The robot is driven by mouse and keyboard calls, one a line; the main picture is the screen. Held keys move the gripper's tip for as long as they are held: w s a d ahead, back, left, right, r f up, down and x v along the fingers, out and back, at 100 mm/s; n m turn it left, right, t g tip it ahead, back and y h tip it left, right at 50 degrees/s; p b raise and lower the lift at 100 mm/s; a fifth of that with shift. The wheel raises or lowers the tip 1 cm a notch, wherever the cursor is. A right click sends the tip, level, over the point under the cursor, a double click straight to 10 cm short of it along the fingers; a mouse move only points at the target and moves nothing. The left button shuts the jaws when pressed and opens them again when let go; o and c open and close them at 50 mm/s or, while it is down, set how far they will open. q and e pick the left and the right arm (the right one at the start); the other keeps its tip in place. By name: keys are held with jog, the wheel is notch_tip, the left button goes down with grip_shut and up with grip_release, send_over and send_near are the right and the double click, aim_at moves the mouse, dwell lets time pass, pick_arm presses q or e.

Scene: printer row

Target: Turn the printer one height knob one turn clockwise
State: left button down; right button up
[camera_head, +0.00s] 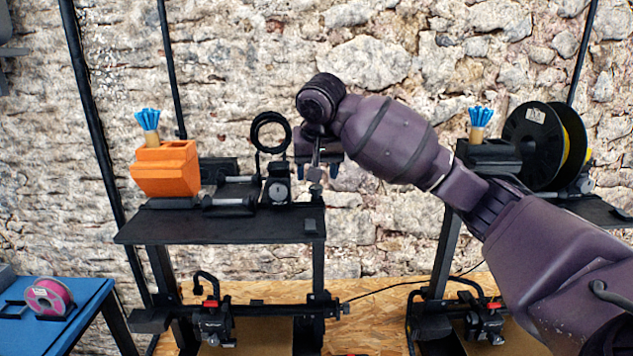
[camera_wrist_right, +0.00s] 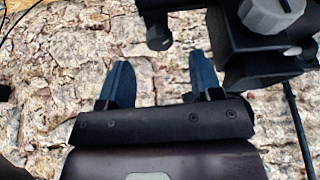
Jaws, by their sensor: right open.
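Printer one appears to be the left black printer frame (camera_head: 220,230) in the head view. On its top, a black block (camera_head: 278,190) carries a pale round dial, and a small dark knob-like part (camera_head: 315,188) stands to its right. I cannot tell for certain which is the height knob. My right gripper (camera_head: 318,172) is open and empty, above the top's right end, with the dark part below and between its fingers. In the right wrist view its blue fingers (camera_wrist_right: 157,80) are apart; a grey knob (camera_wrist_right: 272,14) is up and right of them. My left gripper is out of view.
A second printer with a spool (camera_head: 533,145) stands at right, partly behind my arm. A blue table (camera_head: 85,300) with a pink spool is at lower left.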

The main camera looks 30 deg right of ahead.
jog(key=v, duration=0.7)
